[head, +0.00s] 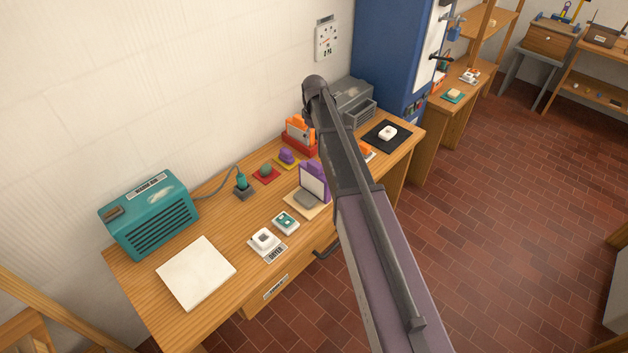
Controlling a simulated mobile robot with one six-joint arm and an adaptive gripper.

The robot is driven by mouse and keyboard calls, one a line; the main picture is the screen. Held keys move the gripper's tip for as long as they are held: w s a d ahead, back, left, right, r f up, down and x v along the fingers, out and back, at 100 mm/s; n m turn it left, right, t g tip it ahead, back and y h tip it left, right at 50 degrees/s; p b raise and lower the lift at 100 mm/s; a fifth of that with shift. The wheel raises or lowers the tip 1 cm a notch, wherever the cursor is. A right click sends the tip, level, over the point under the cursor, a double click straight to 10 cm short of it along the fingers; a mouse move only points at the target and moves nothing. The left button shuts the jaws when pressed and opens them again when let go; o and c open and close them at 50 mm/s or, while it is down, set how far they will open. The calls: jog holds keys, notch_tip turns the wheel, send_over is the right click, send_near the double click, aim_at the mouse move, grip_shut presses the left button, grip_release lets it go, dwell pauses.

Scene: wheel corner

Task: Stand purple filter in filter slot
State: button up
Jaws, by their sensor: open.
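The purple filter (314,178) is a purple piece with a pale flat panel. It looks upright at the back of a light wooden base (291,202), and my arm covers its right side. A red holder (297,149) farther back has an orange piece with a pale panel (300,132) standing in it. I cannot tell which place is the filter slot. My arm crosses the view from the bottom right up to a dark joint above the desk. My gripper does not show.
A teal warm-air box (150,217), a white board (196,272) and several small blocks on pads are on the wooden desk (222,205). A grey machine (352,100) and a black mat (376,137) are at the far end, before a blue cabinet (388,60). Brick floor (480,230) is clear at right.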

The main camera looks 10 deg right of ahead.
aim_at(315, 163)
jog(key=shift+f, duration=0.2)
notch_tip(315, 163, down, 8)
jog(key=b, duration=0.8)
jog(key=shift+f+b, duration=0.15)
jog(key=shift+b, duration=0.2)
jog(key=shift+d+f+b, duration=0.1)
jog(key=shift+f+b, duration=2.5)
jog(key=shift+c, duration=0.2)
grip_shut()
